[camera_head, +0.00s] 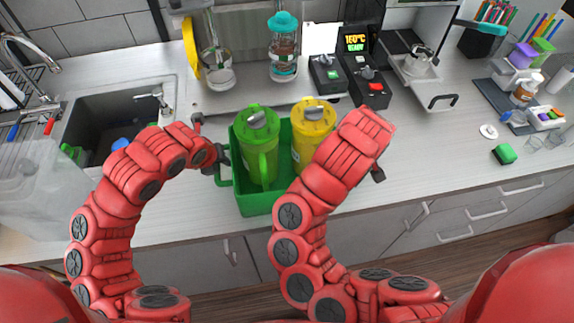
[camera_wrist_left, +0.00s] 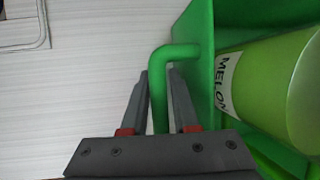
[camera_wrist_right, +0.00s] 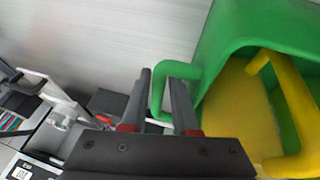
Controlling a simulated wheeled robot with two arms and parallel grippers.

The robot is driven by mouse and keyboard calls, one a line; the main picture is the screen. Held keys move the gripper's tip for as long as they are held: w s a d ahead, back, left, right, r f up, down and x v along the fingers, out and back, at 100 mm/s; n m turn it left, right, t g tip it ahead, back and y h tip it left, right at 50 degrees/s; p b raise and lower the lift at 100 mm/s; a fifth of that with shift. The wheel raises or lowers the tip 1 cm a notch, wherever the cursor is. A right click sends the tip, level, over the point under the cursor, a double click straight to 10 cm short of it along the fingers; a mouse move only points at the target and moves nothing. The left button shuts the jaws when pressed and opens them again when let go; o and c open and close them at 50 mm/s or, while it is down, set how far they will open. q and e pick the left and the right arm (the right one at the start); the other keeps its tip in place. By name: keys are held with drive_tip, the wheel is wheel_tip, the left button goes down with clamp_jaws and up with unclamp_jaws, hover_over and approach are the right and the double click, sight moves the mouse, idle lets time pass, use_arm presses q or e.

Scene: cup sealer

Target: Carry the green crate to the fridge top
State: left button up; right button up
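The green crate (camera_head: 256,201) is at the middle of the counter, near its front edge; I cannot tell whether it rests there or is slightly raised. It holds a green jug (camera_head: 262,150) labelled MELON and a yellow jug (camera_head: 312,132), both upright. My left gripper (camera_head: 222,163) is at the crate's left side, its fingers closed around the left green handle (camera_wrist_left: 160,95). My right gripper (camera_wrist_right: 160,90) has its fingers closed around the handle on the other side; in the head view my right forearm hides this grip. No fridge is recognisable.
A sink (camera_head: 110,118) lies left, with a translucent bin (camera_head: 38,190) in front of it. Sealing machines with a 160°C display (camera_head: 356,42) stand behind the crate. The counter right of the crate is mostly clear.

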use_arm(q)
clamp_jaws()
use_arm(e)
clamp_jaws()
use_arm(q)
drive_tip(key=shift+r, duration=0.1)
use_arm(e)
drive_tip(key=shift+r, duration=0.1)
idle(0.8)
